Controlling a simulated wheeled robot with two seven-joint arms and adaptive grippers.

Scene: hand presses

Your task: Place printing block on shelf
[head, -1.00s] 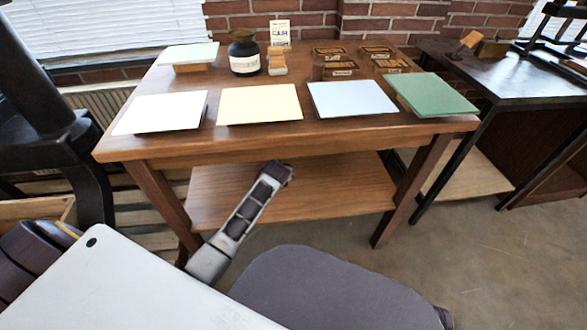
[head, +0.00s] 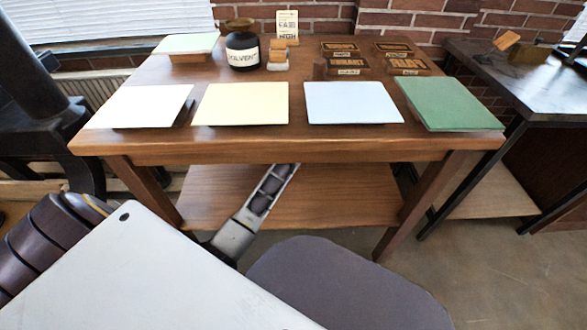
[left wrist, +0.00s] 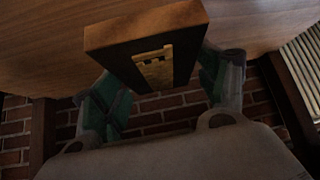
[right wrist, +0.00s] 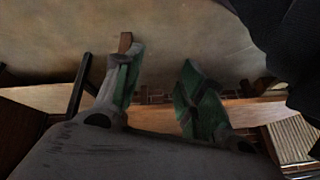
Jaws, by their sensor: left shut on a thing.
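The printing block (left wrist: 118,36) is a dark wooden block with a yellowish raised face. My left gripper (left wrist: 162,72) is shut on it, with green finger pads on either side in the left wrist view. The wooden shelf (left wrist: 45,65) lies close beyond the block; I cannot tell whether they touch. In the head view the shelf (head: 330,195) is the bare lower board of the table. A grey arm of mine reaches under the tabletop there; its gripper and the block are hidden. My right gripper (right wrist: 158,75) is open and empty in the right wrist view.
The tabletop (head: 280,143) overhangs the shelf. It bears white, yellow, blue and green pads, a dark solvent jar (head: 242,50) and several labelled wooden boxes (head: 347,66). Table legs (head: 418,205) flank the shelf. A dark side table (head: 500,75) stands at right.

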